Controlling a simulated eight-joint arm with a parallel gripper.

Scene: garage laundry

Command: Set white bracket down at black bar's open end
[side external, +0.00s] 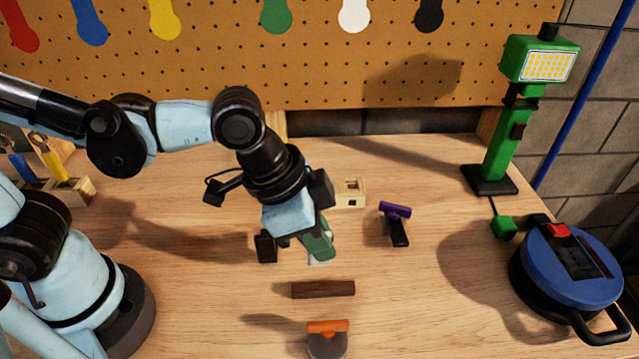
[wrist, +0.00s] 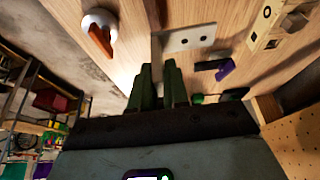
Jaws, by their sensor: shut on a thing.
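My gripper (side external: 318,246) points down over the middle of the table, its green fingers shut on the white bracket (side external: 319,261). In the wrist view the bracket (wrist: 190,39) shows a flat plate with two dark holes, and its upright edge sits between the fingertips (wrist: 158,66). The fingers hide most of it in the side view. I cannot tell whether it touches the table. The black bar (side external: 399,235) lies to the right of my gripper, with a purple piece (side external: 395,210) across its far end. Its near end is bare. The bar (wrist: 210,65) also shows in the wrist view.
A cream block with holes (side external: 350,193) stands behind. A green lamp (side external: 497,150) and a blue round device (side external: 560,265) stand at the right. Table between bracket and bar is clear.

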